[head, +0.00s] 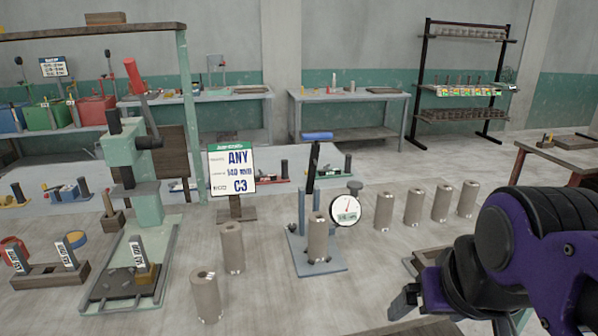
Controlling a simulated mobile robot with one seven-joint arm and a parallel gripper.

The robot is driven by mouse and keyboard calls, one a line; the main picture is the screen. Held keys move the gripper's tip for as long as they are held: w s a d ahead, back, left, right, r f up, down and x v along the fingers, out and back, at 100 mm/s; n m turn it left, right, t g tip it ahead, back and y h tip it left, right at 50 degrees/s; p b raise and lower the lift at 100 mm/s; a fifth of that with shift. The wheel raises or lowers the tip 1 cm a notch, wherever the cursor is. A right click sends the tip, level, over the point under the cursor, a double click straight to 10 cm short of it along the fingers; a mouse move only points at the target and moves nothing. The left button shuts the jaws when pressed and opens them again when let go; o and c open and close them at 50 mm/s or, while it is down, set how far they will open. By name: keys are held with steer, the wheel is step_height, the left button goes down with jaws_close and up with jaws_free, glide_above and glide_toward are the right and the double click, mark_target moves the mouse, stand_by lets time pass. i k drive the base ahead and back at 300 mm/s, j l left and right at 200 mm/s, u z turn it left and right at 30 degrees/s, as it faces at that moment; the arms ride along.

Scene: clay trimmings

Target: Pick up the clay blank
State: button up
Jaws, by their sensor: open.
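Several grey-brown clay blanks stand upright on the worktop in the head view. One clay blank (206,298) is nearest, at front left, with a dark mark on its top. Another (232,248) stands just behind it. A third (318,240) stands on the plate of a gauge stand. More stand in a row at the right, the leftmost being this blank (383,212). My gripper (455,314) is at the lower right, open, pointing down, partly cut off by the frame and hidden by my wrist. No blank shows between its fingers, and it is apart from the visible blanks.
The gauge stand (304,257) with a round dial (345,210) is mid-table. A green lever press (133,160) stands at left, with a sign (232,170) behind. A wooden tray (425,326) lies under my gripper. Worktop between the front blanks and gauge stand is clear.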

mark_target(319, 222)
steer(key=i+u, duration=0.15)
steer(key=u, duration=0.2)
steer(key=i+l+u, duration=0.15)
steer(key=u, duration=0.2)
steer(key=i+l+u, duration=0.1)
steer(key=u, duration=0.25)
steer(key=k+j, duration=0.2)
steer(key=k, duration=0.2)
steer(key=i+l, duration=0.25)
steer(key=i, duration=0.15)
